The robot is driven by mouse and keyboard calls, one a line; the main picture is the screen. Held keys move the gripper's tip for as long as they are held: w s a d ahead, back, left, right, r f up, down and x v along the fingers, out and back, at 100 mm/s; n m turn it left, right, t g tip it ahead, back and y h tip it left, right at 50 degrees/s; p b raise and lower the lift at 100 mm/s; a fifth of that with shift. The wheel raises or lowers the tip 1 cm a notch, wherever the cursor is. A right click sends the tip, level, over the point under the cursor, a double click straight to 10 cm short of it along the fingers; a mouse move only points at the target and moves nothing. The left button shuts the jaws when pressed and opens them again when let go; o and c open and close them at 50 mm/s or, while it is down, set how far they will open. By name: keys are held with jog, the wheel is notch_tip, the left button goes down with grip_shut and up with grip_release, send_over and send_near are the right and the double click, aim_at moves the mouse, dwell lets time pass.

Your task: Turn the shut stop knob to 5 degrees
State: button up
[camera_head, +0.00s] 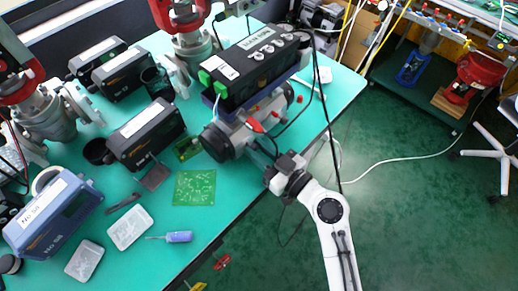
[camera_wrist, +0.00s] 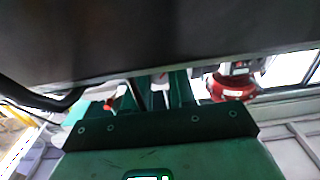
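The valve positioner (camera_head: 245,72) is a long black box labelled "MAN PRM" with green connectors at its left end. It sits above a grey cylindrical actuator (camera_head: 222,141) at the table's right edge. Several small round silvery knobs (camera_head: 280,43) line its top; I cannot tell which is the shut stop knob. My gripper (camera_head: 272,170) is at the end of my white arm, below and in front of the actuator, beside a small red part (camera_head: 256,126). Its fingers are too small and partly hidden to show an opening. The wrist view shows a dark surface (camera_wrist: 160,45) close overhead and no clear knob.
The teal table (camera_head: 215,225) holds more black positioners (camera_head: 145,133), a blue unit (camera_head: 52,215), a green circuit board (camera_head: 194,188) and a blue-handled screwdriver (camera_head: 178,237). Dark cables hang beside the actuator and my arm. The green floor (camera_head: 420,220) at right is mostly clear.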

grip_shut()
jog(key=shift+m, duration=0.4)
jog(key=shift+f+m+b, duration=0.1)
jog(key=shift+m+b, duration=0.3)
jog(key=shift+m, duration=2)
jog(key=shift+o, duration=2.3)
grip_release()
